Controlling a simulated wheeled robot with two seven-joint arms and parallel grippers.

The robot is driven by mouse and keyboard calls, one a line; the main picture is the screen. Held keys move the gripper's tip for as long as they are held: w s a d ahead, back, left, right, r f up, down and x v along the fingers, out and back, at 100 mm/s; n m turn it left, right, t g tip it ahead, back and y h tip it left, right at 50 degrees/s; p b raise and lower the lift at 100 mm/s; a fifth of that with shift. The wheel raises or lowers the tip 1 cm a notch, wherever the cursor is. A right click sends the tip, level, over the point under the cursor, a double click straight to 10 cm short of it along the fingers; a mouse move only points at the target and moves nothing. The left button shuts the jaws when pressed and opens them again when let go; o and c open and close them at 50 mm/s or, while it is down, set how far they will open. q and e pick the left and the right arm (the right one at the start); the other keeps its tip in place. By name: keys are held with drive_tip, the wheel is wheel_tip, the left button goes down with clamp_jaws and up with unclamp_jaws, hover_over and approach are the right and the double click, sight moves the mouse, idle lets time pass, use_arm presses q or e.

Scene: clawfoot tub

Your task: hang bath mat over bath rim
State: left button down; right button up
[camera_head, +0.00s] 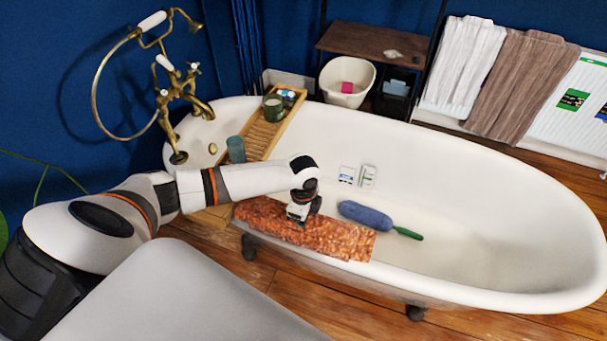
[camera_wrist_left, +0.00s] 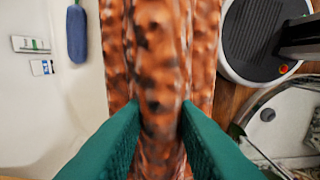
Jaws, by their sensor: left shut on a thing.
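The bath mat (camera_head: 335,240) is a mottled orange-brown cloth. In the head view it lies along the near rim of the white clawfoot bath (camera_head: 480,285), left of the middle. My left gripper (camera_head: 299,216) is over the mat. In the left wrist view the two green fingers of my left gripper (camera_wrist_left: 158,135) are shut on a raised fold of the mat (camera_wrist_left: 160,60). The mat runs up the picture between the bath's inside on the left and the floor side on the right. How far it hangs on either side is unclear. My right gripper is not in view.
A wooden bath tray (camera_head: 265,135) with a green cup (camera_head: 236,149) and a candle jar (camera_head: 273,108) spans the tub's left end. A blue brush with a green handle (camera_head: 368,215) lies inside the tub. Towels (camera_head: 520,80) hang at the back right.

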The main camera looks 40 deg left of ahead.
use_arm(q)
drive_tip(key=shift+f+b, duration=1.35)
drive_tip(key=shift+f, duration=0.9)
drive_tip(key=shift+f, duration=0.1)
drive_tip(key=shift+f, duration=0.25)
drive_tip(key=shift+p, duration=0.3)
